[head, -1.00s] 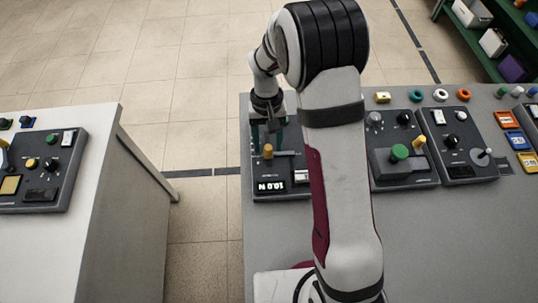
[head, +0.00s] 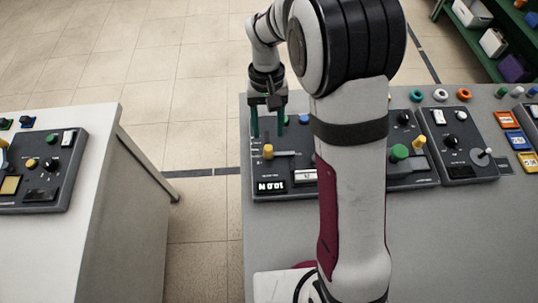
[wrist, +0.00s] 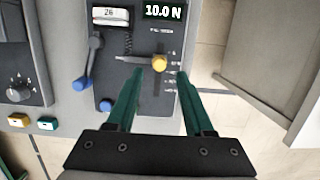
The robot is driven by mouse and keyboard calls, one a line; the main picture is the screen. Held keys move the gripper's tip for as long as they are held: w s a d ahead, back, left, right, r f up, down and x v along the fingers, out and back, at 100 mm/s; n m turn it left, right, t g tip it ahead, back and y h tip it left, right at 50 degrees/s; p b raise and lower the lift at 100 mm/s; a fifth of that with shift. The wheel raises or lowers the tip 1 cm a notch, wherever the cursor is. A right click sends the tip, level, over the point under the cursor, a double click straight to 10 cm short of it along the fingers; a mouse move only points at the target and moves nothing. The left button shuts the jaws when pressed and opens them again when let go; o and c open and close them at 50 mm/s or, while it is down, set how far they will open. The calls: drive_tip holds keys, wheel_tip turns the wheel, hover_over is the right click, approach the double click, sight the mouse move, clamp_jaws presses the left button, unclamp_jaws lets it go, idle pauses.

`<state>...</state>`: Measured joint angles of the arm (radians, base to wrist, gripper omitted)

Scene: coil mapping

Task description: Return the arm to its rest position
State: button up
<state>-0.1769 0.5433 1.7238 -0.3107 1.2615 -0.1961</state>
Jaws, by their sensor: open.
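My gripper (head: 268,124) has two green fingers and is open and empty. In the head view it hangs above the far left part of the grey bench, over a dark panel (head: 290,186) with a display reading 10.0 N. In the wrist view the fingers of my gripper (wrist: 153,76) are spread apart over the same panel, one on each side of the yellow knob (wrist: 159,63) as seen. The yellow knob shows in the head view (head: 268,151) just below the fingertips. I cannot tell the exact height of the fingers above the panel.
Other control panels (head: 458,146) stand to the right on the grey bench (head: 460,245), with coloured rings behind them. A separate white bench (head: 85,240) with a panel stands at left, across a floor gap. A green shelf (head: 490,50) is at the far right.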

idle(0.3)
drive_tip(key=s+d+r+m, duration=0.2)
drive_tip(key=s+d+r, duration=0.1)
drive_tip(key=s+r, duration=0.65)
drive_tip(key=s+m+t+y, duration=0.1)
drive_tip(key=s+m+t, duration=0.1)
drive_tip(key=s, duration=1.2)
drive_tip(key=shift+d+m+y, duration=0.4)
drive_tip(key=shift+d+m, duration=0.05)
drive_tip(key=shift+m, duration=0.35)
drive_tip(key=shift+c, duration=0.3)
idle(2.3)
